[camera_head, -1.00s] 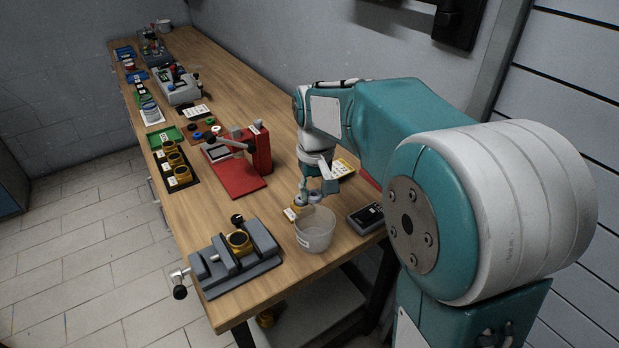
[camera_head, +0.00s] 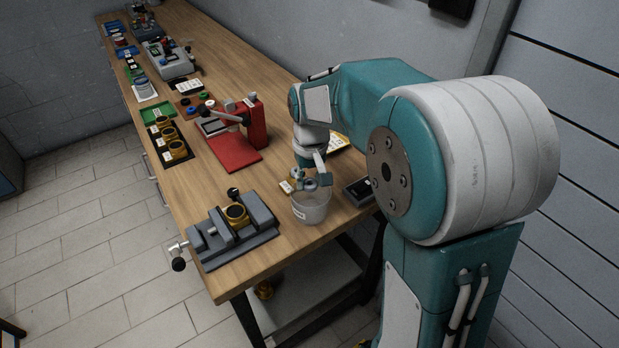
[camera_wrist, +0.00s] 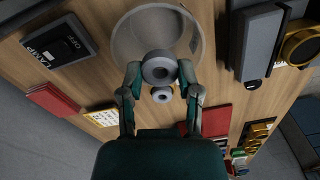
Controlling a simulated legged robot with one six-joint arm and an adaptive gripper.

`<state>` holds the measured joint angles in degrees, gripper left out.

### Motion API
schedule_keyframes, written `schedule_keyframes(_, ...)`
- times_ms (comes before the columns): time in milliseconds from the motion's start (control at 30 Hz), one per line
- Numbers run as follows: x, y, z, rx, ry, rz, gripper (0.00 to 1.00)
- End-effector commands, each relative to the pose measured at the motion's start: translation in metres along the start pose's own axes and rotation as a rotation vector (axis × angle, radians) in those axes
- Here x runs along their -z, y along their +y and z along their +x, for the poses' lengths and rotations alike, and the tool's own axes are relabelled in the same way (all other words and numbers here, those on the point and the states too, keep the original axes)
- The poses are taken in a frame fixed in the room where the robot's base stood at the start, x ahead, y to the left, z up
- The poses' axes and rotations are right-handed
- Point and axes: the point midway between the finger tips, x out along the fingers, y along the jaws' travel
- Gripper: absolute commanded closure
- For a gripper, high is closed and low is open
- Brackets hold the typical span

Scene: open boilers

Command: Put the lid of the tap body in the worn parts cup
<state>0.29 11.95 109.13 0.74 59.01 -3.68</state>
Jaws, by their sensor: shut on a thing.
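My gripper (camera_head: 312,183) is shut on a grey, round lid with a dark central hole (camera_wrist: 158,68), gripped between both fingertips in the wrist view. The worn parts cup (camera_head: 311,212) is a clear, pale tub with a white label near the table's front edge. It also shows in the wrist view (camera_wrist: 125,42). The lid is above the cup's near rim in the wrist view, overlapping its opening; its exact height is unclear. The brass tap body (camera_head: 236,215) sits clamped in the grey vise (camera_head: 213,241), with its top open.
A dark device (camera_head: 359,190) lies right of the cup. A red press (camera_head: 234,145), a rack of brass parts (camera_head: 171,139) and a green tray (camera_head: 157,111) stand farther back. A small brass thing (camera_head: 264,290) is below the table.

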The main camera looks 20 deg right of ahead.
Motion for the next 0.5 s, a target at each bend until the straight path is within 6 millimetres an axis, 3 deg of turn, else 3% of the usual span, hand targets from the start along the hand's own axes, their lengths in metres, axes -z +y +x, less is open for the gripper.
schedule_keyframes(500,-0.0014,0.002,0.0065,0.0,-0.001,0.0,1.0)
